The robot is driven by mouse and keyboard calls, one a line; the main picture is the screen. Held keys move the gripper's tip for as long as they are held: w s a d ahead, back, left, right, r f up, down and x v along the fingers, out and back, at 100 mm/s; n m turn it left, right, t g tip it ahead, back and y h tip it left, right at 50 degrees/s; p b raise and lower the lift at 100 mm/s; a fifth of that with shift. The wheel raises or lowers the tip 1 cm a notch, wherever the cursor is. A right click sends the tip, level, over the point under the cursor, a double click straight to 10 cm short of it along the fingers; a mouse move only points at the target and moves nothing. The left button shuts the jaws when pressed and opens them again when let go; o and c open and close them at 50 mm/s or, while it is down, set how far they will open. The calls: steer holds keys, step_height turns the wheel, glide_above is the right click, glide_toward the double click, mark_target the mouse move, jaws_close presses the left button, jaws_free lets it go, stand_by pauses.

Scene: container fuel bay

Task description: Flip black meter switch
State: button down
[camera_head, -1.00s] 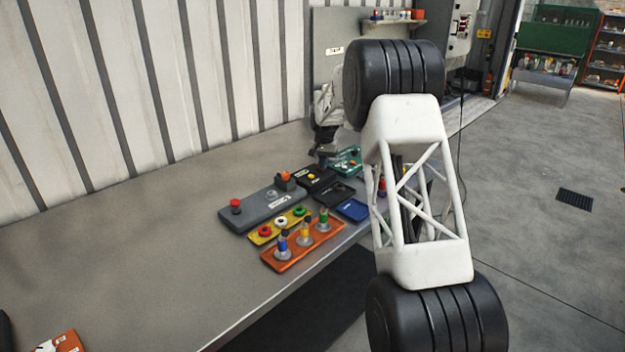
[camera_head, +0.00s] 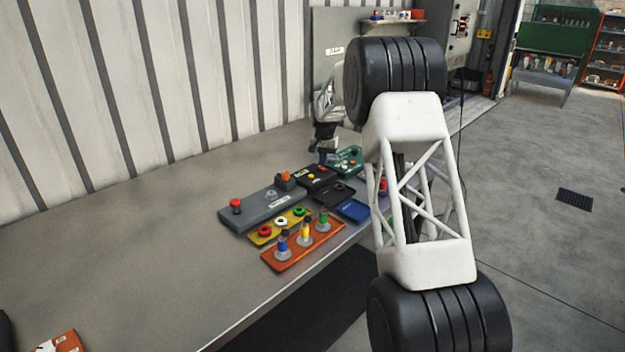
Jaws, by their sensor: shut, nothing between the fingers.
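A black box (camera_head: 316,177) with a small yellow part and a light marking on top lies on the grey bench, among several coloured panels. Its switch is too small to make out. A second flat black item (camera_head: 334,193) lies just in front of it. My gripper (camera_head: 327,159) points down just behind and above the black box, close to the green board. Its fingers are shut and hold nothing. At this size I cannot tell whether they touch anything. My arm hides part of the bench to the right.
A green board (camera_head: 349,160) lies right of the gripper, and a blue tray (camera_head: 353,210) in front. A grey panel (camera_head: 258,207) with a red button, a yellow panel (camera_head: 263,239) and an orange tray (camera_head: 279,264) lie left and nearer. The bench's left side (camera_head: 130,245) is mostly clear.

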steer(key=shift+r, duration=2.55)
steer(key=shift+s+d+r, duration=0.1)
steer(key=shift+s+r, duration=0.2)
steer(key=shift+r, duration=0.1)
steer(key=s+d+r, duration=0.3)
steer(key=s+r, duration=0.3)
steer(key=s, duration=0.6)
steer(key=s+d+r+n+t, duration=0.1)
steer(key=s+d+r, duration=0.35)
steer(key=s, duration=0.75)
steer(key=s+d+r, duration=0.1)
steer(key=s+r, duration=0.6)
steer(key=s, duration=0.4)
steer(key=s+d+f, duration=0.1)
steer(key=s+f, duration=0.1)
steer(key=s, duration=1.1)
steer(key=s+d+f+n+t, duration=0.1)
steer(key=s+f, duration=0.2)
steer(key=s, duration=1)
steer(key=s+d+f, duration=0.2)
steer(key=s+f, duration=0.1)
steer(key=s, duration=1)
steer(key=shift+s+n+t, duration=0.25)
steer(key=shift+n+t, duration=0.05)
steer(key=shift+n, duration=0.1)
